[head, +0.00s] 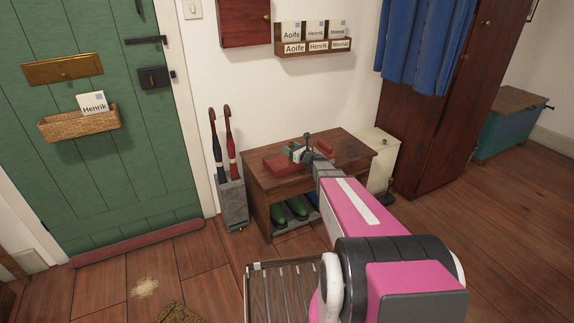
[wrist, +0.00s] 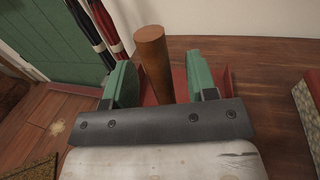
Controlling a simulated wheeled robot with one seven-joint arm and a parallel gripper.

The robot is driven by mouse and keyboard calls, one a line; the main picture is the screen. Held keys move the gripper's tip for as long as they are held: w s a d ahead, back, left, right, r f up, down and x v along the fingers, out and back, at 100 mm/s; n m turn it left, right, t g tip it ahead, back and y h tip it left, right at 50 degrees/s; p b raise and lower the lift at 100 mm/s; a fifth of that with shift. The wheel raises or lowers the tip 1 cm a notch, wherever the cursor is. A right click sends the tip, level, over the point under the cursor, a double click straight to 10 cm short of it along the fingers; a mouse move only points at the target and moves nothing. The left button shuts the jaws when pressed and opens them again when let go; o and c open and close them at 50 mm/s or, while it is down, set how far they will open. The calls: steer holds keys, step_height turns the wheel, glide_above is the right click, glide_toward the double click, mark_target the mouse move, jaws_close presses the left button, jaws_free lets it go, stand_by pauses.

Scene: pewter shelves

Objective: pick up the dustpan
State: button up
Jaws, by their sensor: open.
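The dustpan (head: 278,164) is a red pan lying on the wooden bench. In the wrist view its red body (wrist: 180,84) shows behind my fingers, and a round brown wooden handle (wrist: 152,62) stands up between them. My gripper (head: 297,152) is over the bench at the dustpan. In the wrist view my gripper (wrist: 162,78) is open, with one green-padded finger on each side of the handle. A gap shows on the right of the handle; the left finger is closer to it. The lower part of the handle is hidden by my gripper.
The bench (head: 345,150) also bears a small red item (head: 324,147); green boots (head: 298,208) sit below. An umbrella stand (head: 232,203) is left of the bench, a cream bin (head: 379,160) right. A mail rack (head: 313,47) hangs above. Pale debris (head: 145,287) lies on the floor.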

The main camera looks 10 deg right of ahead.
steer(key=x, duration=0.2)
steer(key=shift+w+a, duration=0.2)
steer(key=shift+w, duration=0.05)
jaws_close()
